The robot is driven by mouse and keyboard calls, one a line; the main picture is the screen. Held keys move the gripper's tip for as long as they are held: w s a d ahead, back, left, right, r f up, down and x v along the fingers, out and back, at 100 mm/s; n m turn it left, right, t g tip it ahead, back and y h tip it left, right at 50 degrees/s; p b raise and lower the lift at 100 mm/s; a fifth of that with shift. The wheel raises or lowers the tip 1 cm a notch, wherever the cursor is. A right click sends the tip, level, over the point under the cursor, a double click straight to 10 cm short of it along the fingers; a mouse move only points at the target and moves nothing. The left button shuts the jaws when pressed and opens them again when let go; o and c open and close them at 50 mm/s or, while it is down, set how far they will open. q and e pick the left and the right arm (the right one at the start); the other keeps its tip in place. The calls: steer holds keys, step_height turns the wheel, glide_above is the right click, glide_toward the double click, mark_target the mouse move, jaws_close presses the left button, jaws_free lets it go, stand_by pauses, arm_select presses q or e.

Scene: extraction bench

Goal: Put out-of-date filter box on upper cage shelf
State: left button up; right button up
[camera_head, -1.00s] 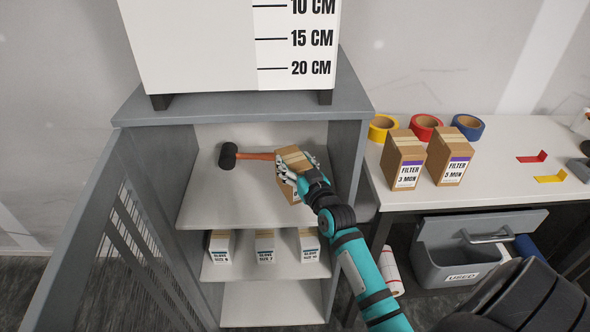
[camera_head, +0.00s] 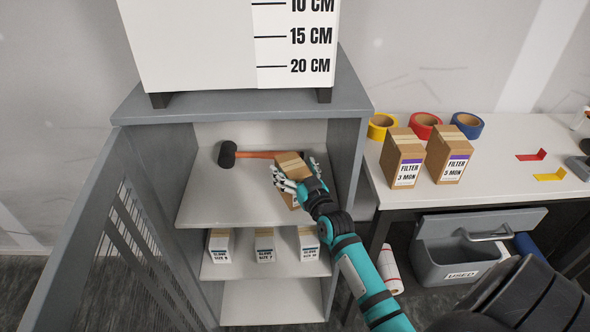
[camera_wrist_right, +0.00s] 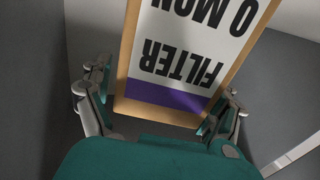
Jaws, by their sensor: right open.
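The filter box (camera_head: 290,163) is brown cardboard and stands, turned at an angle, on the upper cage shelf (camera_head: 206,200). In the right wrist view its white label (camera_wrist_right: 190,50) reads "FILTER" and "0 MON", upside down, above a purple band. My right gripper (camera_head: 294,184) is at the front of the box. Its fingers are open on either side of the box's near end, with gaps showing in the wrist view (camera_wrist_right: 160,108). Part of the box is hidden behind the gripper. My left gripper is not in view.
A hammer (camera_head: 228,155) lies behind and left of the box. Glove boxes (camera_head: 265,246) stand on the shelf below. The open cage door (camera_head: 95,220) is at left. Two filter boxes (camera_head: 403,160) (camera_head: 449,157) stand on the right table (camera_head: 500,200), above an open grey bin (camera_head: 450,275).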

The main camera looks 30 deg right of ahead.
steer(key=shift+r, duration=0.2)
steer(key=s+a, duration=0.2)
steer(key=s, duration=1)
steer(key=shift+b, duration=0.45)
steer(key=a+f+n+g+y, duration=0.1)
steer(key=a+f+g+y, duration=0.1)
steer(key=a+f, duration=0.5)
steer(key=a+f+n+g+y, duration=0.15)
steer(key=a+f, duration=0.25)
steer(key=f, duration=0.7)
steer(key=s+a+f+g, duration=0.15)
steer(key=s+f, duration=0.25)
steer(key=f, duration=0.4)
steer(key=s+f+g, duration=0.3)
steer(key=f, duration=0.4)
steer(key=s+f+g, duration=0.3)
steer(key=s+f, duration=0.4)
steer(key=s, duration=0.4)
steer(key=s+f+n+g, duration=0.1)
steer(key=s+f+g, duration=0.2)
steer(key=s+f, duration=0.4)
steer(key=s+f+g, duration=0.2)
steer(key=s+f, duration=0.5)
steer(key=s, duration=0.8)
steer(key=shift+d+f+n+g+h, duration=0.15)
steer(key=shift+f+n+g+h, duration=0.2)
steer(key=shift+f+g, duration=0.05)
